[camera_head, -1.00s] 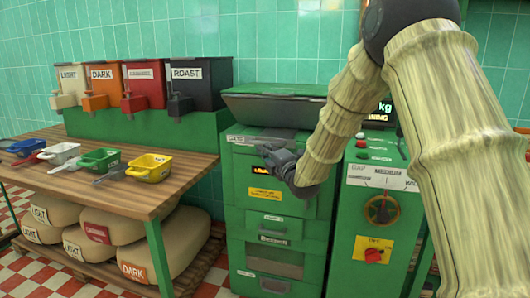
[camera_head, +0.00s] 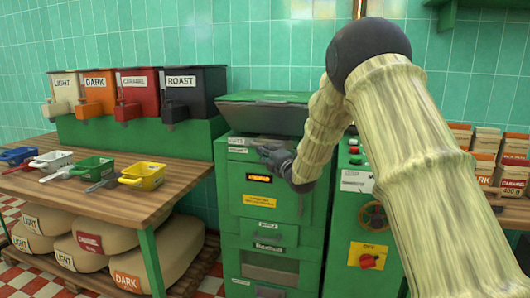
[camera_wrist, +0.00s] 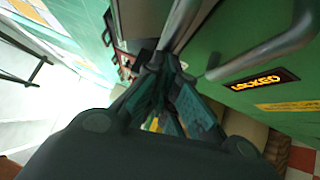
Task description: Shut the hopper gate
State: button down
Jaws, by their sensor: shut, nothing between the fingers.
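A grey metal piece beside the label is partly hidden by my gripper, so I cannot tell how far the gate is out. My gripper (camera_head: 264,150) is shut and empty at the upper front of the machine. In the wrist view the fingertips (camera_wrist: 163,62) are close to a grey metal rod (camera_wrist: 181,25); contact is unclear. A bent grey bar handle (camera_wrist: 268,57) stands to their right.
An orange display (camera_wrist: 260,82) reads LOCKED. A green control cabinet (camera_head: 352,250) with a dial (camera_head: 373,216) stands right of the machine, partly behind my arm. A wooden table (camera_head: 100,198) with coloured scoops is at left. Packets (camera_head: 485,150) sit on a rack at right.

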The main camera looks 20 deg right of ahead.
jog(key=shift+d+r, duration=0.1)
jog(key=shift+r, duration=0.15)
